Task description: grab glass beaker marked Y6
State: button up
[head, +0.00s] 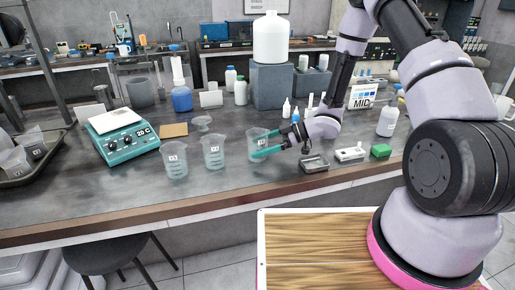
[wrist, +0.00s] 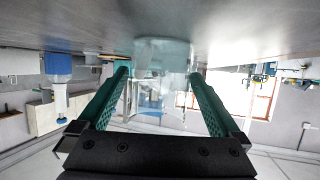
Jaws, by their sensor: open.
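Three clear glass beakers with small dark marks stand in a row near the bench's front edge in the head view: a left one (head: 174,160), a middle one (head: 213,152) and a right one (head: 257,142). The marks are too small to read surely, so I cannot tell which is Y6. My gripper (head: 254,145) is open, its teal fingers reaching from the right on either side of the right beaker. In the wrist view, which looks upside down, this beaker (wrist: 163,60) stands between the fingertips (wrist: 160,76). I see no clear grip on it.
A blue-based bottle (head: 181,98) and a grey block (head: 271,88) stand behind.

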jog(key=shift+a+f, duration=0.2)
jog(key=shift+a, duration=0.35)
jog(key=c, duration=1.4)
